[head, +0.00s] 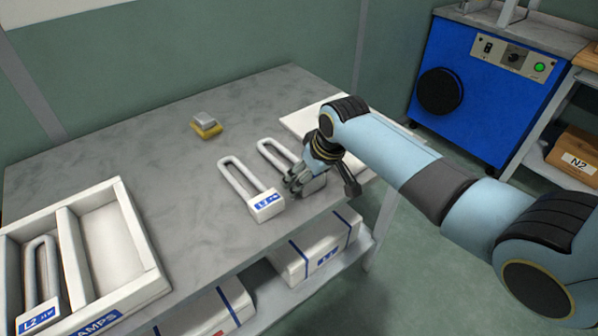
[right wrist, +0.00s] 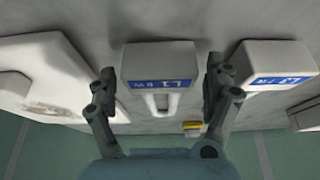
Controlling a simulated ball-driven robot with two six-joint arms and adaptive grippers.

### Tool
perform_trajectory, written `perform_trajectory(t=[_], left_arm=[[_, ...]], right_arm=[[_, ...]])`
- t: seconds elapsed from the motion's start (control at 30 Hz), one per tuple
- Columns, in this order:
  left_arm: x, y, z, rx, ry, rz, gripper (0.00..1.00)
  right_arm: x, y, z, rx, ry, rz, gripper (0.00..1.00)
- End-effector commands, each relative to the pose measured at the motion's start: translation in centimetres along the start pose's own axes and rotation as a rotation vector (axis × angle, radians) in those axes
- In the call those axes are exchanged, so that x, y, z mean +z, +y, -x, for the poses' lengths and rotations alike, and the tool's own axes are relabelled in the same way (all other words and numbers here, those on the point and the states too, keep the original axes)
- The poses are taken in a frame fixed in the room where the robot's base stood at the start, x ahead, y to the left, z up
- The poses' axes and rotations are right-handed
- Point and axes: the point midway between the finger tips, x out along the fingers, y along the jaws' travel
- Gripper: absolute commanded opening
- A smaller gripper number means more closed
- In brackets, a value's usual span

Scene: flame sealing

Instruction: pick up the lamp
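Two white U-shaped lamps with blue-labelled bases lie side by side on the grey table. The left lamp (head: 266,204) is clear of my gripper; it is on the right in the right wrist view (right wrist: 272,62). The other lamp (head: 272,150) is partly hidden by my right gripper (head: 312,178). In the right wrist view that lamp's base (right wrist: 160,62) is between my open fingers (right wrist: 160,88), with a narrow gap on each side. Its label seems to read L1. A third lamp (head: 40,285), labelled L2, lies in the tray's left compartment. My left gripper is out of view.
A white divided tray (head: 137,228) stands at the table's left; its right compartment is empty. A yellow and grey block (head: 206,125) lies farther back. A white board (head: 297,119) lies at the right. Boxes (head: 318,247) sit on the lower shelf. A blue machine (head: 490,95) stands behind.

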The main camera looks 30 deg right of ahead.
Motion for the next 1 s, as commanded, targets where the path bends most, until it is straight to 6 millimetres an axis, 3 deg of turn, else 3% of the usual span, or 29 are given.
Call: perform_trajectory(t=[0.07, 0.4, 0.77, 1.0], left_arm=[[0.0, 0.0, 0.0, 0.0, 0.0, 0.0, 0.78], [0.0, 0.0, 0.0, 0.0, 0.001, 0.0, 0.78], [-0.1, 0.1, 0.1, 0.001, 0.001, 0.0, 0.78], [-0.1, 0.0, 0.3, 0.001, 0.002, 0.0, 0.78]], right_arm=[[0.0, 0.0, 0.0, 0.0, 0.0, 0.0, 0.71], [0.0, 0.0, 0.0, 0.0, 0.0, 0.0, 0.27], [-0.3, 0.0, 0.6, 0.0, 0.001, 0.0, 0.27], [-1.7, 0.0, 3.8, 0.001, 0.005, 0.002, 0.27]])
